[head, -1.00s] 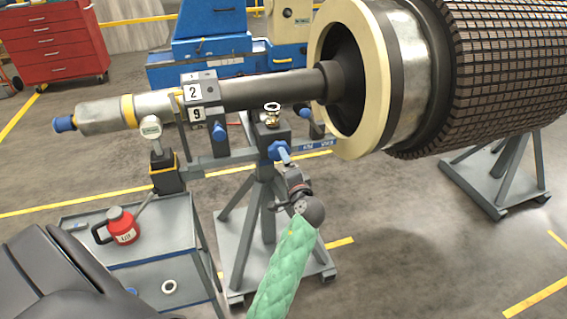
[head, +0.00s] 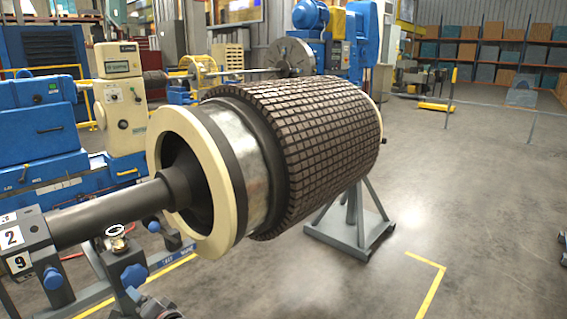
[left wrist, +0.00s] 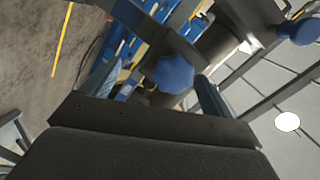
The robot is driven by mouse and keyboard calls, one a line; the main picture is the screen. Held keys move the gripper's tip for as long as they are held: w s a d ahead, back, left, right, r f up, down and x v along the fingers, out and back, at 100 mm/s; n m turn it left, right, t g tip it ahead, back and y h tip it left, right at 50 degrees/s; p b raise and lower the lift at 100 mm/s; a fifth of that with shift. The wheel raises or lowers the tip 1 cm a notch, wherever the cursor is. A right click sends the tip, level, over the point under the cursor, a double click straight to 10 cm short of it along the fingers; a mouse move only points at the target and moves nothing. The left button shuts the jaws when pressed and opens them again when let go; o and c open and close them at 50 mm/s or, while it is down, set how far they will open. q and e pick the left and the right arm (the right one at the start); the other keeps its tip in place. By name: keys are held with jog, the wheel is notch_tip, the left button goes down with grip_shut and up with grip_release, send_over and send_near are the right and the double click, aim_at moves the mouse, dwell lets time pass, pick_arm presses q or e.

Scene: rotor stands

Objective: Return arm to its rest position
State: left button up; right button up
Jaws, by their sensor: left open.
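My left gripper (left wrist: 160,72) shows in the left wrist view with its two fingers apart, one on each side of a blue knob (left wrist: 175,74) of the rotor stand. I cannot tell whether the fingers touch the knob. In the head view the blue knob (head: 134,275) is at the bottom left on the stand, and only a dark part of my left gripper (head: 150,305) shows just below it. The rest of that arm is cut off by the lower edge. My right gripper is in neither view.
The large rotor (head: 320,140) lies across the middle, its shaft (head: 110,212) resting on the near stand. A second grey stand (head: 350,225) supports its far part. Blue machines (head: 40,140) stand behind at left. The floor at right (head: 470,200) is open.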

pick_arm(q)
jog(key=s+d+f+n+g+h, duration=0.1)
jog(key=s+d+f+g+h, duration=0.1)
jog(key=s+d+f+h, duration=0.55)
jog(key=s+d+f+n+g+h, duration=0.15)
jog(key=s+d+h, duration=0.35)
jog(key=d, duration=0.6)
jog(key=s+d+f+g, duration=0.1)
jog(key=s+d+f, duration=0.1)
jog(key=s, duration=0.5)
jog(key=s+d+f+m+g+h, duration=0.1)
jog(key=s+f, duration=0.3)
jog(key=s, duration=0.4)
jog(key=s+d+f+m+g+h, duration=0.1)
jog(key=s+d+f+g, duration=0.1)
jog(key=s, duration=0.5)
notch_tip(320, 180, down, 2)
jog(key=shift+s+d, duration=0.35)
jog(key=shift+d, duration=0.15)
